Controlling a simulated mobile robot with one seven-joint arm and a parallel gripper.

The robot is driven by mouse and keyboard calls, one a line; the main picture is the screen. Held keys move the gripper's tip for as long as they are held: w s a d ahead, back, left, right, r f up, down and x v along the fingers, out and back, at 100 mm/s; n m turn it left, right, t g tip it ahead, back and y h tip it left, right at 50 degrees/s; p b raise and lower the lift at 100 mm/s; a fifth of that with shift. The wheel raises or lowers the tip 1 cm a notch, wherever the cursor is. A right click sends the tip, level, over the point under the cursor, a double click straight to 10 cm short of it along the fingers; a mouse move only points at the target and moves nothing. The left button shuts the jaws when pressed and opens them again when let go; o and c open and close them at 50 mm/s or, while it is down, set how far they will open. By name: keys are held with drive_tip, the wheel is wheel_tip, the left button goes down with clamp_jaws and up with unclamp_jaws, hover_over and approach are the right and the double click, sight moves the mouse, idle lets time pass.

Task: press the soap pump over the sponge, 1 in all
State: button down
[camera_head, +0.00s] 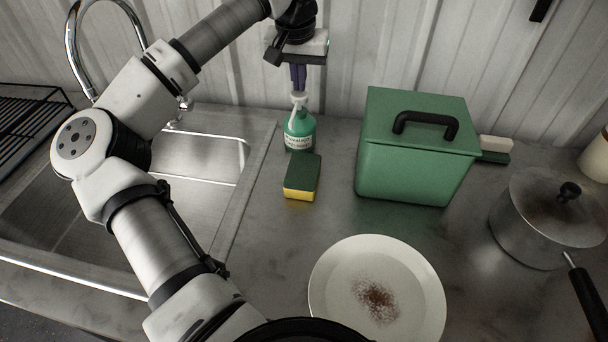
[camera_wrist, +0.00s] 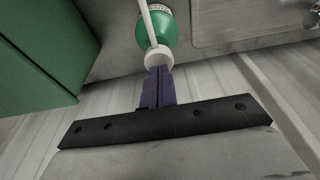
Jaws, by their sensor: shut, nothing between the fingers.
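The soap pump is a green bottle (camera_head: 299,131) with a white pump head and a label, upright on the counter near the back wall. In the wrist view the green bottle (camera_wrist: 166,30) shows with its white pump top (camera_wrist: 157,57). My gripper (camera_head: 298,88) is shut and empty, pointing down with its dark fingertips right above the pump head. In the wrist view the fingertips (camera_wrist: 157,72) meet the pump top in the picture; I cannot tell whether they touch. The sponge (camera_head: 302,177), dark green on top and yellow below, lies in front of the bottle.
A green box with a black handle (camera_head: 415,150) stands to the right. A white plate with brown stains (camera_head: 330,285) lies in front. A lidded metal pot (camera_head: 530,225) is at the far right. The sink (camera_head: 200,155) is at the left, partly behind my arm.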

drive_tip(key=shift+f+b, duration=0.65)
drive_tip(key=shift+f, duration=0.5)
drive_tip(key=shift+r, duration=0.2)
drive_tip(key=shift+r+p, duration=1.1)
drive_tip(key=shift+r, duration=0.2)
wheel_tip(320, 180, up, 6)
drive_tip(key=p, duration=0.4)
drive_tip(key=shift+p, duration=0.4)
